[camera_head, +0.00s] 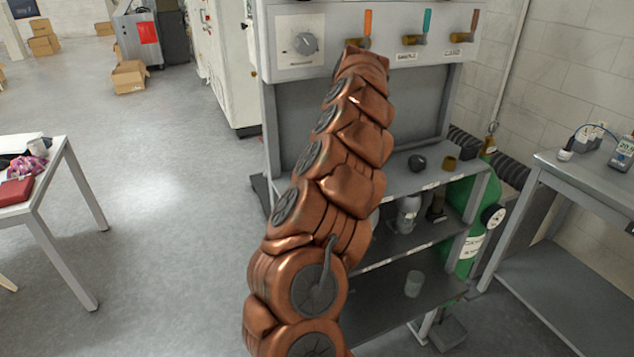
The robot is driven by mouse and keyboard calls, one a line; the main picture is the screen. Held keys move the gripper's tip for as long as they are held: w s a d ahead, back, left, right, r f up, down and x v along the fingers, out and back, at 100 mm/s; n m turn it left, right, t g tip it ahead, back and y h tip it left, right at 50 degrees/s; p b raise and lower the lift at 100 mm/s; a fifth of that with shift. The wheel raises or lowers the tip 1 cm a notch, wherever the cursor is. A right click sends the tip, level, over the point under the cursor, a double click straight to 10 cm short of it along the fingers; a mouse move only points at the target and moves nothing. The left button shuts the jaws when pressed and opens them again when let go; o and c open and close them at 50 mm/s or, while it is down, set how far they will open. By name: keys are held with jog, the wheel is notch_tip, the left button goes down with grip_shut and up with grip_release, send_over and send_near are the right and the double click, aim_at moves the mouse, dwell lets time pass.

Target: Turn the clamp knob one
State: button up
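My copper-coloured arm rises through the middle of the view to the upper panel of the grey bench unit (395,20). Its far end covers part of that panel, and no gripper fingers show there. Brass valve fittings with orange (368,22), teal (427,20) and orange-brown (475,20) levers line the panel to the right. The leftmost fitting is partly hidden by my arm. No readable label shows which part is clamp knob one.
A black knob-like piece (417,162) and a brass piece (450,163) stand on the unit's shelf. A green cylinder (462,215) stands beside the unit. A grey table (590,190) is at right, another table (62,165) at left. Floor between is clear.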

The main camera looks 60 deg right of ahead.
jog(key=o, duration=1.2)
jog(key=shift+c, duration=0.2)
jog(key=shift+f+m, duration=0.1)
jog(key=shift+m, duration=0.2)
